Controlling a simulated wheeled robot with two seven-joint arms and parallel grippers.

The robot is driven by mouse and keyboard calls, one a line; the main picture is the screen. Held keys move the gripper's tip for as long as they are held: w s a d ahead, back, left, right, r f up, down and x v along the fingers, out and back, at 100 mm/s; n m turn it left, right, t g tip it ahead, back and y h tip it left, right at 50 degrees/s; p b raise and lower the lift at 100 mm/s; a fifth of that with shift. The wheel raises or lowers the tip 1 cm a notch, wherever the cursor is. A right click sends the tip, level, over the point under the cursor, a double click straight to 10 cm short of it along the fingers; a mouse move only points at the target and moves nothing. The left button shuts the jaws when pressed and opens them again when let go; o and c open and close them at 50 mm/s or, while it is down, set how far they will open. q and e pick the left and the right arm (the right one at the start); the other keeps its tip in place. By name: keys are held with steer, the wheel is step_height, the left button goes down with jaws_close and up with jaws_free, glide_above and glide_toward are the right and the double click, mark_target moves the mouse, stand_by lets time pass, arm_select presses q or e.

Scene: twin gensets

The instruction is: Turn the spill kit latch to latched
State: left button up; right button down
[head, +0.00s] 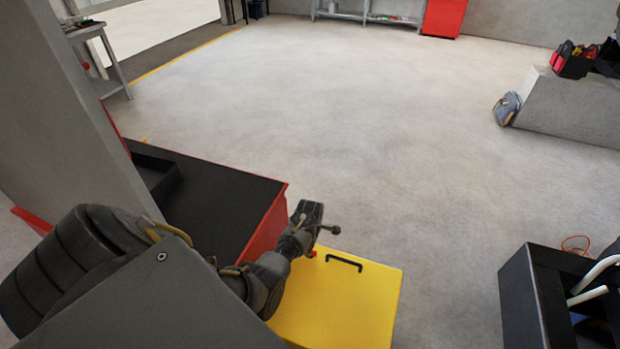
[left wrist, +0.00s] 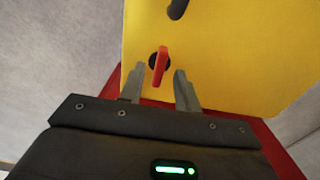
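The spill kit is a yellow box (head: 345,300) with a black handle (head: 343,262) on its top, at the bottom middle of the head view. Its latch is a red lever on a round black base; the red latch (left wrist: 160,65) shows plainly in the left wrist view, nearly in line with the fingers. In the head view only a bit of red shows beside my left gripper (head: 314,224). In the left wrist view the fingers of my left gripper (left wrist: 158,82) are apart, one to each side of the latch's near end, with no visible contact. My right gripper is not in view.
A red cabinet with a black top (head: 215,205) stands left of the yellow box. A black bin (head: 535,300) with white pipes is at the lower right. A grey pillar (head: 65,120) rises at the left.

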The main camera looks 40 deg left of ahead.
arm_select(q)
steer(key=shift+f, duration=0.65)
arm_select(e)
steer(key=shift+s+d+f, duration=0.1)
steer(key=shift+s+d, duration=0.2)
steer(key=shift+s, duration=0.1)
arm_select(q)
jaws_close()
